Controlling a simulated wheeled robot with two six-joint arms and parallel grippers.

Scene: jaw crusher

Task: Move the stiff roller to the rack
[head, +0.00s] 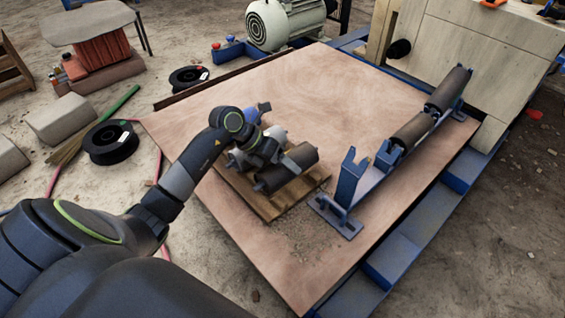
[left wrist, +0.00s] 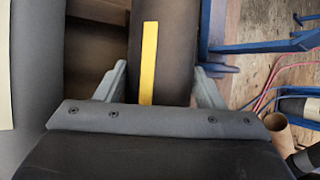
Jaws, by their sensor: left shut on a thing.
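My left gripper (head: 264,152) is over the wooden pallet (head: 263,209) in the head view, among grey and dark rollers. In the left wrist view its two grey fingers (left wrist: 160,85) are closed on either side of a dark roller (left wrist: 178,45) with a yellow stripe. In the head view a dark roller (head: 290,169) lies at the pallet's front side, close to the gripper; the arm partly hides the others. The blue rack (head: 345,190) stands right of the pallet. It carries two dark rollers toward its far end, and its near end is empty. My right gripper is out of view.
The plywood board (head: 250,85) is clear behind the pallet. Gravel bits (head: 305,235) lie between pallet and rack. A wooden-sided machine (head: 480,55) stands behind the rack. A motor (head: 285,22) stands at the back, and black spools (head: 110,142) lie on the floor at left.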

